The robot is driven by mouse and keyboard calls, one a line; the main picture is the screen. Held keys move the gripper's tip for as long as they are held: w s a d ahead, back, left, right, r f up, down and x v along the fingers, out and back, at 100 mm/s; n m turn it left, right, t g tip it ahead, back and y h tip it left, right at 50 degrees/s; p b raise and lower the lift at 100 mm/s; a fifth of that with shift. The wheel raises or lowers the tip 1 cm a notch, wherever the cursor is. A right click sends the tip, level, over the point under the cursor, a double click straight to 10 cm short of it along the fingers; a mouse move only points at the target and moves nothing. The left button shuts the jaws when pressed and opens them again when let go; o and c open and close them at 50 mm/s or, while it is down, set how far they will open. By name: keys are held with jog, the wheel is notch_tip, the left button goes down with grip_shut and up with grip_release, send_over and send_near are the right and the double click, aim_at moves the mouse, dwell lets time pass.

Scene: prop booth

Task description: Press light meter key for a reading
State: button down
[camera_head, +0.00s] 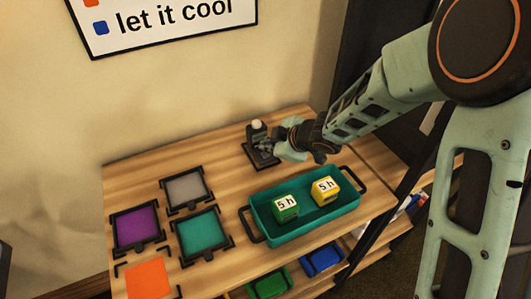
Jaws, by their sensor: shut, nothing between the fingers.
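The light meter (259,143) is a small dark device with a pale round top, standing on a black base near the back of the wooden table. My gripper (270,146) is right beside it, at the meter's right side and low near its base. The fingers are shut with nothing seen between them. The fingertips overlap the meter in this view, so I cannot tell whether they touch it. The key itself is too small and partly hidden behind the fingers to make out.
A teal tray (262,231) with black handles holds a green block (285,208) and a yellow block (325,190) in front of my gripper. Framed grey (186,187), purple (136,226), teal (199,234) and orange (148,281) squares lie at left. Bins sit on a lower shelf.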

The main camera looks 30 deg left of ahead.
aim_at(267, 155)
dwell(0.5)
jog(key=shift+f+b, duration=0.35)
jog(key=shift+f, duration=0.1)
jog(key=shift+f+b, duration=0.4)
dwell(0.5)
dwell(0.3)
jog(key=shift+r+p, duration=0.85)
jog(key=shift+p, duration=0.05)
notch_tip(267, 155, up, 5)
jog(key=p, duration=0.5)
jog(key=shift+r, duration=0.1)
